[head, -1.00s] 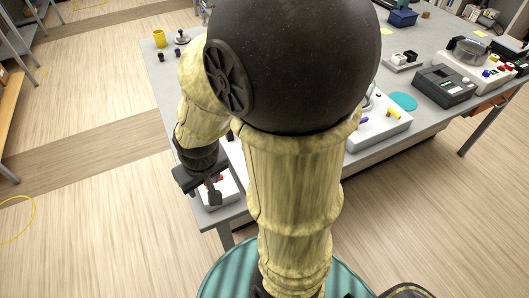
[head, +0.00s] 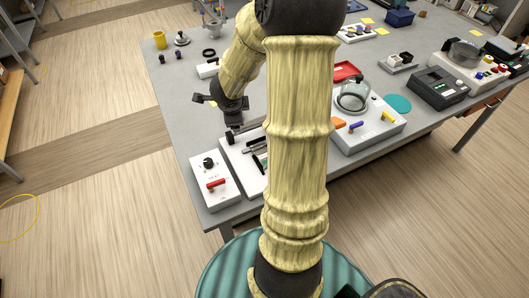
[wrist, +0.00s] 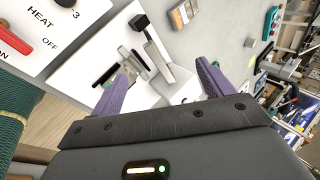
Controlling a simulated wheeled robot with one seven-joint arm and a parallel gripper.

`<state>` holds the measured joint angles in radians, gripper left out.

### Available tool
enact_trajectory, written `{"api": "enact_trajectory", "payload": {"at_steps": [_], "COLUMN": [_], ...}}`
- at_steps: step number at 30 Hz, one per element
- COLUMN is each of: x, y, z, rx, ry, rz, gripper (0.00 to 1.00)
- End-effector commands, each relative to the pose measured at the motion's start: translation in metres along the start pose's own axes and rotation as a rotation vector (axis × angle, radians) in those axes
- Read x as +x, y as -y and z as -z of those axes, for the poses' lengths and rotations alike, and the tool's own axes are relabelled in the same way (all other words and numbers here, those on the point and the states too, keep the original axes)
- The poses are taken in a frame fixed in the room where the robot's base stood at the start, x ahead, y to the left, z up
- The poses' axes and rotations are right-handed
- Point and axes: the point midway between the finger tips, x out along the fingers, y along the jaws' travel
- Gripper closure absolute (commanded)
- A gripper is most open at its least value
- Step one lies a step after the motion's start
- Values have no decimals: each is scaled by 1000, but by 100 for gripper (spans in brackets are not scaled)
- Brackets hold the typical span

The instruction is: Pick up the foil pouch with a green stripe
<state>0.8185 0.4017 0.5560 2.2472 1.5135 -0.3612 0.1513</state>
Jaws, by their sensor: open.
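I cannot clearly make out the foil pouch with a green stripe. A small dark green piece (head: 260,163) shows on the white sealer-like device, partly behind my arm; I cannot tell if it is the pouch. The white device (head: 232,158) has a metal bar and a black-ended lever, and it also shows in the wrist view (wrist: 88,72). My gripper (head: 235,126) is above the far part of this device in the head view. In the wrist view my gripper (wrist: 164,70) has its two purple fingers spread apart, with nothing seen held between them.
A white heat control box (head: 211,182) with a black knob and red switch stands left of the device. A white unit with a glass dome (head: 353,95) stands to the right. A yellow cup (head: 159,39) is at the far left. Bare table lies left of my gripper.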

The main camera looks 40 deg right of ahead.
Motion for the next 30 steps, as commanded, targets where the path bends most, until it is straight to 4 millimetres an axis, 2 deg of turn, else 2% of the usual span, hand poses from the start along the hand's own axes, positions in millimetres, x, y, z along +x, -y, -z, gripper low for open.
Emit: {"api": "enact_trajectory", "payload": {"at_steps": [1, 6, 10, 15, 19, 30], "x": [1, 5, -1, -13, -18, -14], "y": [3, -8, -24, -40, -44, -47], "z": [18, 66, 88, 98, 99, 100], "rx": [126, 546, 845, 1117, 1190, 1195], "ry": [-38, -159, -235, -287, -299, -301], "rz": [-31, -169, -309, -471, -523, -525], "gripper": [20, 20, 20, 20, 20, 20]}}
